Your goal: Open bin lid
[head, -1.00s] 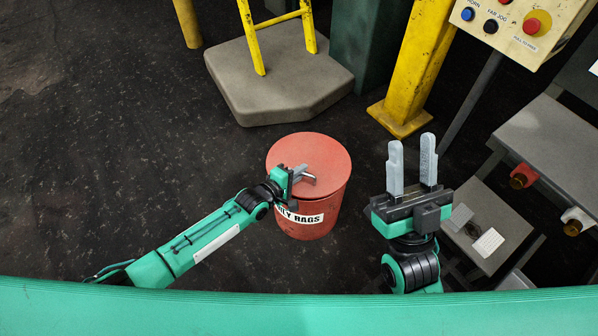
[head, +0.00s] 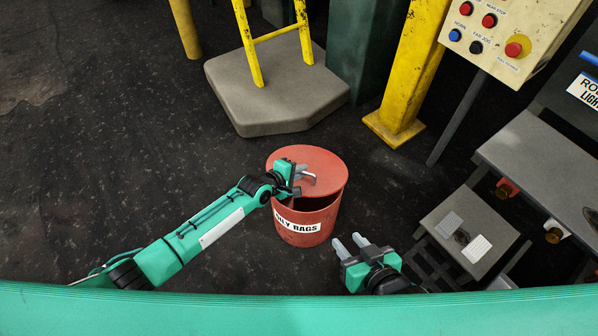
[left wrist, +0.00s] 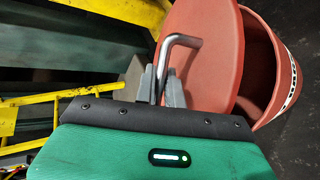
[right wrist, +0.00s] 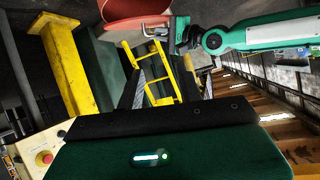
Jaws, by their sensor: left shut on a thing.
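The red bin (head: 305,235) with an "OILY RAGS" label stands on the floor in the head view. Its round red lid (head: 325,163) is tilted up, with a dark gap showing at the near side. My left gripper (head: 301,175) is shut on the bent metal lid handle (left wrist: 180,40). The left wrist view shows the handle between the fingers (left wrist: 162,85), the raised lid (left wrist: 208,45) and the bin rim (left wrist: 265,75) apart from it. My right gripper (head: 349,241) is open and empty, just right of the bin and lower in the picture. The bin's inside is mostly hidden.
A grey platform (head: 275,95) with a yellow ladder frame (head: 248,45) stands behind the bin. A yellow post (head: 408,85) and a control panel (head: 500,35) are at back right. Grey steps (head: 470,230) stand at right. The floor left of the bin is clear.

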